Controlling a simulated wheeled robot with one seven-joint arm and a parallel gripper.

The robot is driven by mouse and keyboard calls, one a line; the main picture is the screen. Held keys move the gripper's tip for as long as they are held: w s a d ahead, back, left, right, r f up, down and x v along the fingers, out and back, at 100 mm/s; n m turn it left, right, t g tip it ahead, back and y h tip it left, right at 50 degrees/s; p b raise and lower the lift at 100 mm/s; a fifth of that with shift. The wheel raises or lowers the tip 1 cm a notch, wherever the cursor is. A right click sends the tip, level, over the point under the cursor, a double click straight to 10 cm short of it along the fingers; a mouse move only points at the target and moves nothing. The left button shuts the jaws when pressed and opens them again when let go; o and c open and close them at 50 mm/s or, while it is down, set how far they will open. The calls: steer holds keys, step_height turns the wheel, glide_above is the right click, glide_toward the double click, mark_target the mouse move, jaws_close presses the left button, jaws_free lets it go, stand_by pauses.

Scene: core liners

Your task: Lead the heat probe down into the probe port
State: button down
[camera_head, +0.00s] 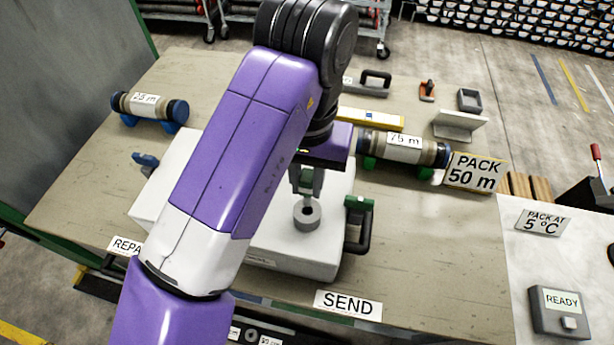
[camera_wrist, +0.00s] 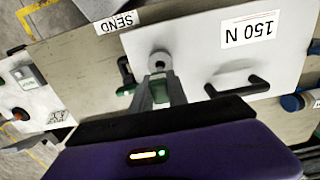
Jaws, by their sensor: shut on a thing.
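My gripper (camera_head: 306,190) points down over the white box (camera_head: 318,262), just above a small grey ring (camera_head: 306,215) on its top, which looks like the probe port. The ring also shows in the wrist view (camera_wrist: 160,61), right beyond my gripper's fingertips (camera_wrist: 157,78).
A black handle with a green part (camera_head: 357,222) stands at the box's right edge. The wrist view shows another black handle (camera_wrist: 238,92) and a "150 N" label (camera_wrist: 249,30) on the box. Core liners (camera_head: 403,148) (camera_head: 150,106) rest on cradles behind.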

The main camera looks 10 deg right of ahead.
mark_target(307, 176)
steer(key=shift+f+b, duration=1.15)
steer(key=shift+f, duration=0.95)
steer(key=shift+f, duration=0.15)
steer(key=c, duration=1.2)
jaws_free()
steer(key=shift+r, duration=3.9)
